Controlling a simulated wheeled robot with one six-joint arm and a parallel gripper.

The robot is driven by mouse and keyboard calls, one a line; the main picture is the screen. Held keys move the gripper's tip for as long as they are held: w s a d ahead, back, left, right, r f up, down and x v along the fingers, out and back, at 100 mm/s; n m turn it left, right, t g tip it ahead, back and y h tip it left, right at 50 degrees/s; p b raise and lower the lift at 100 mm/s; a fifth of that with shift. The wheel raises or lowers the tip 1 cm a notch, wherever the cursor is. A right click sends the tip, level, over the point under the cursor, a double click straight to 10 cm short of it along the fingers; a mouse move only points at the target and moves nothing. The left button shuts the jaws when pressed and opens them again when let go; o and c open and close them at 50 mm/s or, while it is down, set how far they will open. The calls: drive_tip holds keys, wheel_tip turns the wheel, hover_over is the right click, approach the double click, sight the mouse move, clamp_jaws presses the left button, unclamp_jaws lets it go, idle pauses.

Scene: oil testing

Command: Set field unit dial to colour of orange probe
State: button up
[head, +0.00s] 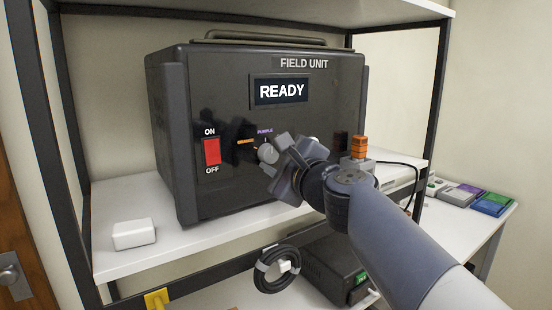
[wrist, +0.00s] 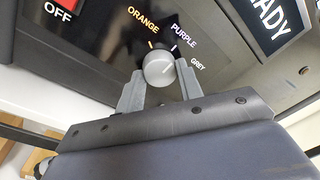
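The field unit (head: 215,110) is a large black box on the shelf, with its screen (head: 282,91) reading READY. Its round grey dial (head: 268,153) is also in the wrist view (wrist: 159,69), below the labels ORANGE, PURPLE and GREY. I cannot tell for sure which label the dial points to. My gripper (wrist: 159,78) is at the dial, one finger on each side. The fingers look spread, with narrow gaps to the dial; contact is not clear. An orange ribbed piece (head: 359,147), possibly the orange probe, stands on a grey device behind my arm.
A red ON/OFF switch (head: 212,152) is left of the dial. A small white box (head: 134,234) sits on the shelf's left. A coiled black cable (head: 276,268) hangs below the shelf edge. Coloured boxes (head: 491,203) lie on the right table. A black shelf post (head: 437,110) stands at right.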

drive_tip(key=c, duration=0.4)
drive_tip(key=shift+c, duration=0.2)
drive_tip(key=shift+f+n+b, duration=0.15)
drive_tip(key=shift+n+b, duration=0.15)
drive_tip(key=shift+b, duration=0.2)
drive_tip(key=shift+f+n+b, duration=0.1)
drive_tip(key=shift+n+b, duration=0.4)
drive_tip(key=shift+b, duration=0.25)
drive_tip(key=n+b, duration=0.2)
drive_tip(key=b, duration=0.1)
drive_tip(key=shift+f+n, duration=0.1)
drive_tip(key=shift+n, duration=0.2)
drive_tip(key=n+b, duration=0.4)
drive_tip(key=b, duration=0.1)
drive_tip(key=shift+n+y, duration=0.3)
drive_tip(key=n+b, duration=0.3)
drive_tip(key=shift+w, duration=0.1)
drive_tip(key=shift+r+n+b, duration=0.25)
drive_tip(key=shift+n+b, duration=0.1)
drive_tip(key=shift+n, duration=0.05)
